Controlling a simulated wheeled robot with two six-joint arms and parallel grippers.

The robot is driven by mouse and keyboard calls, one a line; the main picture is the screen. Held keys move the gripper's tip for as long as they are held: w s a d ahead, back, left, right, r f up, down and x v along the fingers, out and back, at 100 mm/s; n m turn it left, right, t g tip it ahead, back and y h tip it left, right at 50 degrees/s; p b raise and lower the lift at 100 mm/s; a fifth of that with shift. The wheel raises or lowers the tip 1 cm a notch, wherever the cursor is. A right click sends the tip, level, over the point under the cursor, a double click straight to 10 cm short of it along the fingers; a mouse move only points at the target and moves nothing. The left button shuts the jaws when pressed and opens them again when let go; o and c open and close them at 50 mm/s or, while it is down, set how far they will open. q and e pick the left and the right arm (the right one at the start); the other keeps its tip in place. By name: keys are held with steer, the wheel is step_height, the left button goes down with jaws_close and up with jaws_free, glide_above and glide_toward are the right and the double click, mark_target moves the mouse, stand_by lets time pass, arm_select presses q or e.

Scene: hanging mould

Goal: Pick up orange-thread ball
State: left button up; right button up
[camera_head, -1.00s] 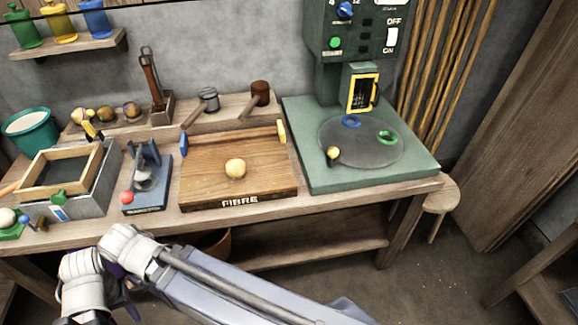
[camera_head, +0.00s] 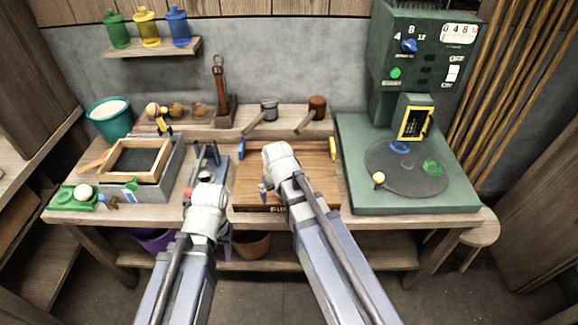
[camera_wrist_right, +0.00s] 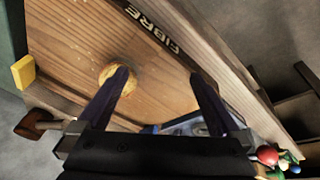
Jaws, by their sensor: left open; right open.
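A yellow-orange ball (camera_wrist_right: 112,74) lies on the wooden FIBRE board (camera_wrist_right: 75,45) in the right wrist view. My right gripper (camera_wrist_right: 160,76) is open above the board. Its left finger overlaps part of the ball in the picture, and the space between the fingers shows bare wood. I cannot tell whether finger and ball touch. In the head view my right arm covers the ball, over the FIBRE board (camera_head: 315,175). My left gripper (camera_head: 208,197) is near the front edge of the bench by the small blue press; its fingers are mostly hidden.
The small press (camera_head: 212,155) stands left of the board. A framed grey box (camera_head: 172,180) is further left. A green machine (camera_head: 365,195) with a round plate stands to the right. Two mallets (camera_head: 317,105) and several balls (camera_head: 176,109) are on the back ledge.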

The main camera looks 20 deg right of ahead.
steer(key=shift+t, duration=0.7)
steer(key=w+d, duration=0.1)
steer(key=w, duration=0.1)
steer(key=w+d+r, duration=0.1)
steer(key=d, duration=0.1)
steer(key=w+d+r, duration=0.1)
steer(key=w, duration=0.1)
steer(key=shift+w+d+b, duration=0.15)
steer(key=shift+w+b, duration=0.15)
steer(key=shift+b, duration=0.05)
steer(key=b+x, duration=0.4)
steer(key=x, duration=0.1)
steer(key=shift+s+d, duration=0.25)
steer(key=shift+d, duration=0.1)
steer(key=shift+w+f+b, duration=0.25)
steer(key=shift+f+b, duration=0.15)
steer(key=shift+b, duration=0.15)
arm_select(q)
step_height(320, 180, down, 4)
steer(key=shift+f, duration=0.1)
arm_select(e)
steer(key=shift+r, duration=0.1)
steer(key=c, duration=1.3)
steer(key=shift+c, duration=0.2)
steer(key=shift+r, duration=0.1)
